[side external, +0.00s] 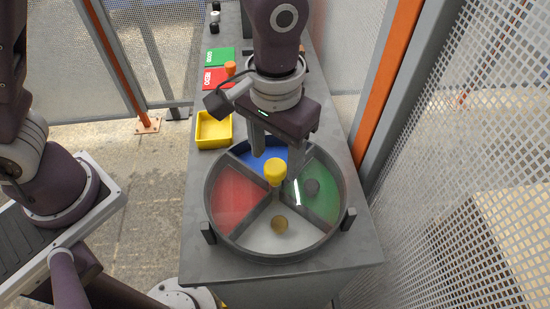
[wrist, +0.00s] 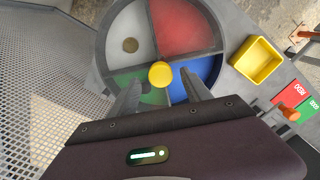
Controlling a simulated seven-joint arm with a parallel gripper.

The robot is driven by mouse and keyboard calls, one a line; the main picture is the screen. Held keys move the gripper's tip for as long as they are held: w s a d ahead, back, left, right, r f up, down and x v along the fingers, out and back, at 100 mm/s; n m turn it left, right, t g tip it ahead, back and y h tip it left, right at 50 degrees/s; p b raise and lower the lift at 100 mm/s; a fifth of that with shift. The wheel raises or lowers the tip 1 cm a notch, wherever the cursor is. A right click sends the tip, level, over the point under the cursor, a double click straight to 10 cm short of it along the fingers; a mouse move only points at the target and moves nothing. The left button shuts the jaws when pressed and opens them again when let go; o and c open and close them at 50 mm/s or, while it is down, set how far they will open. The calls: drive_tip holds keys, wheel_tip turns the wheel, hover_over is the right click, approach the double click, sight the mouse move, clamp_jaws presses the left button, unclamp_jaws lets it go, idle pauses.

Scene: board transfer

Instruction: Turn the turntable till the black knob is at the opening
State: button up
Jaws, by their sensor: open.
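The round turntable (side external: 212,232) is divided into red, blue, green and whitish sectors. The black knob (side external: 311,186) lies in the green sector, at the right in the side view. A brass-brown knob (side external: 279,224) lies in the whitish sector, and it also shows in the wrist view (wrist: 130,45). The red, green and whitish sectors look hazy, as if under a clear cover; the blue sector (wrist: 208,70), at the far side, looks clear, like the opening. A yellow handle (side external: 275,170) stands at the centre. My gripper (side external: 276,165) is open, its fingers on either side of the handle; contact cannot be told.
A yellow tray (side external: 200,142) stands behind and left of the turntable. Red (side external: 213,79) and green (side external: 220,57) labelled pads lie farther back, with an orange knob (side external: 230,68) beside them. Dark posts (side external: 208,232) flank the turntable. Mesh fencing (side external: 480,150) stands at right.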

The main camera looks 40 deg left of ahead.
wheel_tip(320, 180, down, 2)
drive_tip(key=shift+f, duration=0.1)
clamp_jaws()
idle(1.5)
